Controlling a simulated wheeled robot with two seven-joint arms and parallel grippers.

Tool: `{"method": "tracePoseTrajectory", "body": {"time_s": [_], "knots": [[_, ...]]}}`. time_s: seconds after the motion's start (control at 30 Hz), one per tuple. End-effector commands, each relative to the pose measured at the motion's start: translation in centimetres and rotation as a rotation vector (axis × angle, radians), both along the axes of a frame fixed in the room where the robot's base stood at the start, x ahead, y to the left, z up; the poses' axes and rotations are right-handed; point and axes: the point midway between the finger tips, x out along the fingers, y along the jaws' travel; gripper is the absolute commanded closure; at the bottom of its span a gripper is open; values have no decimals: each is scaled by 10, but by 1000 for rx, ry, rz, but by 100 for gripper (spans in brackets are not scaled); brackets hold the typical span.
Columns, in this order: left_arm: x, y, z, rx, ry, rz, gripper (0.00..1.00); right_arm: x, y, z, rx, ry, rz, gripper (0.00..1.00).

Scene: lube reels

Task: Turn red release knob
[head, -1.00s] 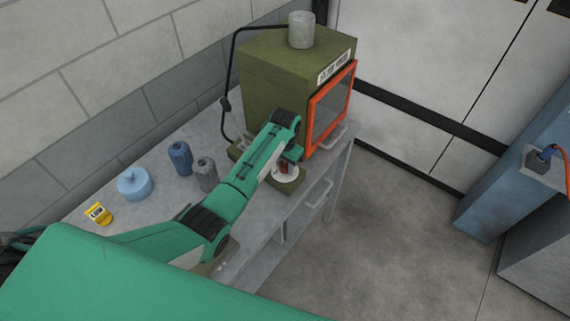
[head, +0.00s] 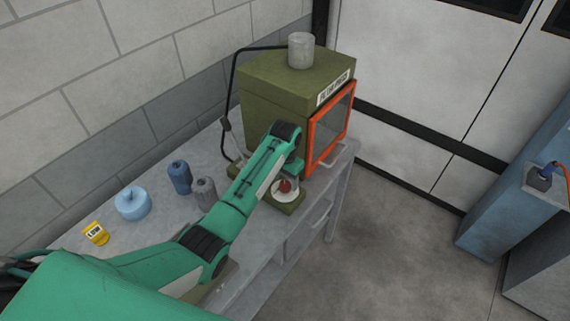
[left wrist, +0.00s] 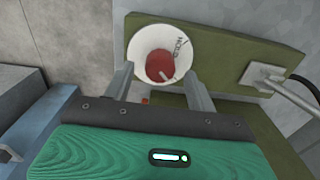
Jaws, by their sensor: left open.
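The red release knob (head: 285,186) stands on a white round dial (head: 284,197) on an olive base in front of the olive press. In the left wrist view, the red knob (left wrist: 160,66) sits inside the white dial (left wrist: 144,38), which has the word HOLD on it. My left gripper (left wrist: 158,72) is open, with one finger on each side of the knob in that view. I cannot tell whether the fingers touch it. In the head view, my left gripper (head: 292,168) is just above the knob, its fingertips mostly hidden. My right gripper is not in view.
The olive press (head: 275,95) with an orange-framed door (head: 313,140) stands behind the knob. A lever (head: 230,135) is beside it. Grey and blue bottles (head: 180,177), a light blue container (head: 133,204) and a yellow item (head: 96,233) are on the bench. Open floor lies right.

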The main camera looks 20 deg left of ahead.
Motion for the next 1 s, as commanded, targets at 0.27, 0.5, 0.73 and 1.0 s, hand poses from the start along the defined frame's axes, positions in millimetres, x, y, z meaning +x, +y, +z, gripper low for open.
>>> {"method": "tracePoseTrajectory", "body": {"time_s": [0.27, 0.5, 0.73, 1.0], "knots": [[1, 0, 63, 0, -4, -1, 43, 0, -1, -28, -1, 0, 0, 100], [0, 1, 105, 2, 0, 0, 43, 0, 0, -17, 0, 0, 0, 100], [0, 0, 111, 1, 2, -1, 43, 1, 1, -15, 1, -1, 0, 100], [0, 0, 110, 0, 1, -1, 43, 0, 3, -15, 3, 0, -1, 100]]}}
